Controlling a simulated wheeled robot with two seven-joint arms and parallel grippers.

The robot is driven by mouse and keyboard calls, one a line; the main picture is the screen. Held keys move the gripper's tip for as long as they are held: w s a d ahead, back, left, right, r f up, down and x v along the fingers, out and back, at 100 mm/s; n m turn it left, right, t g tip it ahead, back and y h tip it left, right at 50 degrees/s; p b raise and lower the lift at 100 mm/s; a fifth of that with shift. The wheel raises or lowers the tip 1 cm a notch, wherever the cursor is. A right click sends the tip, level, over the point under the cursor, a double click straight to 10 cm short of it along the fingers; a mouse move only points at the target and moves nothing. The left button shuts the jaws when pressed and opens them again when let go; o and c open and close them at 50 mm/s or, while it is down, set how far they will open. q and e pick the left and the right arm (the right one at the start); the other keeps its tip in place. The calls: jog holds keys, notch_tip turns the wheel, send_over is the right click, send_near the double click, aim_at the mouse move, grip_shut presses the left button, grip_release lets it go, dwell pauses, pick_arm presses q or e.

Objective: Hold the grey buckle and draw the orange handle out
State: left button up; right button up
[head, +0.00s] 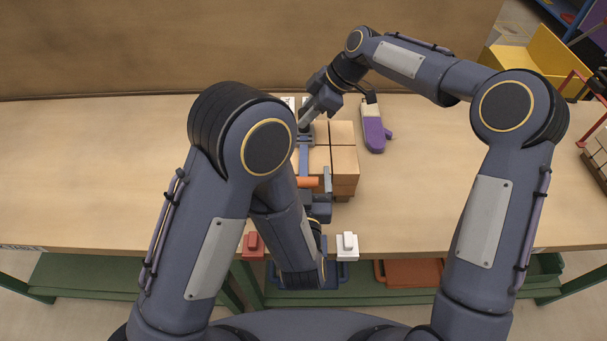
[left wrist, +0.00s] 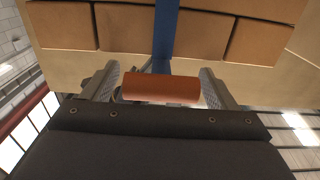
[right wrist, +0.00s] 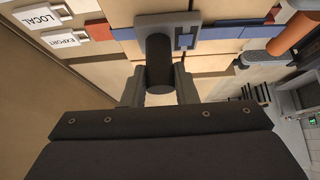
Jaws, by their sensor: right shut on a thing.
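A stack of tan bricks (head: 343,160) stands on the table with a blue strap (head: 303,158) over it. The strap also shows in the left wrist view (left wrist: 166,35). The grey buckle (right wrist: 181,22) lies on top of the stack, with a dark round post. My right gripper (head: 306,120) is shut on this post. The orange handle (head: 308,182) sits at the near end of the strap. My left gripper (head: 316,192) is open, with the handle (left wrist: 160,88) between its fingers, one at each end. I cannot tell whether the fingers touch it.
A purple and white glove-like thing (head: 374,133) lies right of the stack. A red block (head: 253,245) and a white block (head: 347,245) sit at the table's front edge. White LOCAL (right wrist: 38,18) and EXPORT (right wrist: 62,38) cards stand behind. Both table sides are clear.

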aim_at(304, 186)
jog(key=shift+s, duration=0.1)
pick_arm(q)
jog(key=s, duration=0.7)
jog(key=shift+s, duration=0.3)
dwell(0.5)
pick_arm(e)
jog(key=o, duration=1)
jog(key=shift+c, duration=0.2)
jog(key=v, duration=1.2)
